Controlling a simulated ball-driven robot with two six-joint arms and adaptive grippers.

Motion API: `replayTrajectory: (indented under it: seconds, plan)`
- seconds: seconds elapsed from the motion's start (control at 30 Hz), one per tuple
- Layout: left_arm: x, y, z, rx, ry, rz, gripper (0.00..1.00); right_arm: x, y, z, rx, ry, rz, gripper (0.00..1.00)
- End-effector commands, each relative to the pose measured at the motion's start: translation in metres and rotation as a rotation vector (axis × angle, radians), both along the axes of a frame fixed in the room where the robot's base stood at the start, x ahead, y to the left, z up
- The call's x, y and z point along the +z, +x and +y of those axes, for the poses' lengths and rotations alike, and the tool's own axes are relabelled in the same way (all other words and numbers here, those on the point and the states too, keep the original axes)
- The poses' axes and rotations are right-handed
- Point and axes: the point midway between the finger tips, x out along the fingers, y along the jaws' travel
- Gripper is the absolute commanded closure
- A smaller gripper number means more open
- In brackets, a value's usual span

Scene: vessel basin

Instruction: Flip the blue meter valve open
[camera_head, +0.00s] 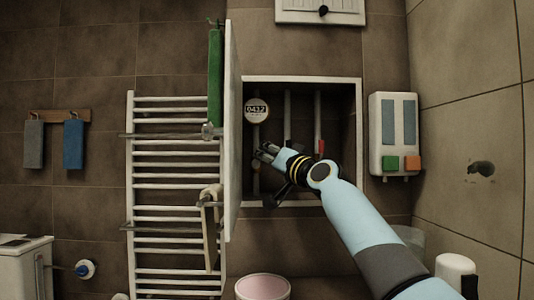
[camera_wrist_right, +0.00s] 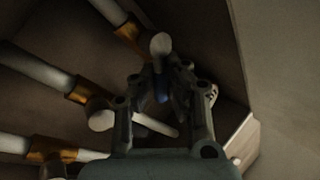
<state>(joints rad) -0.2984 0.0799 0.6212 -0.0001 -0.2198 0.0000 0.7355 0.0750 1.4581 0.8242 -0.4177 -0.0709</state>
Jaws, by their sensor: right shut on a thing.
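The wall cabinet (camera_head: 301,79) stands open, with pipes inside. A round meter reading 0412 (camera_head: 257,110) sits on its left pipe. My right gripper (camera_head: 265,152) reaches into the cabinet at that pipe, just below the meter. In the right wrist view, my gripper's fingers (camera_wrist_right: 160,77) are shut on a dark blue piece, which I take as the blue meter valve's handle (camera_wrist_right: 162,93). The fingers hide most of it, so its angle is unclear. In the head view the gripper covers the valve. My left gripper is out of view.
The open cabinet door (camera_head: 233,130) stands edge-on left of the gripper, close to it. A red lever (camera_head: 320,147) is on the right pipe. Brass fittings (camera_wrist_right: 83,90) and pipes crowd the wrist view. A towel rail (camera_head: 160,168) and a dispenser (camera_head: 394,134) flank the cabinet.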

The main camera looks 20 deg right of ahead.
Motion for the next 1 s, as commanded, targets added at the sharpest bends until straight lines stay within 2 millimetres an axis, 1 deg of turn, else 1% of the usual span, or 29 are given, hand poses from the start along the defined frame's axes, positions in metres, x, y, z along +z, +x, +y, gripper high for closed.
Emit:
replayTrajectory:
  seconds: [0.03,0.6,0.8,1.0]
  plan:
    - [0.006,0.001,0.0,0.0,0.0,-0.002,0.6,-0.005,0.0,0.002,0.003,-0.036,0.026,1.0]
    - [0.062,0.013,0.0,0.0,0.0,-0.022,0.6,0.004,0.004,0.014,0.005,-0.49,0.159,1.0]
    - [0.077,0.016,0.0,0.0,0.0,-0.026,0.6,0.003,0.004,0.017,0.007,-0.594,0.191,1.0]
    - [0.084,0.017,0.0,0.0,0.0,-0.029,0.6,0.001,0.005,0.019,0.006,-0.653,0.207,1.0]
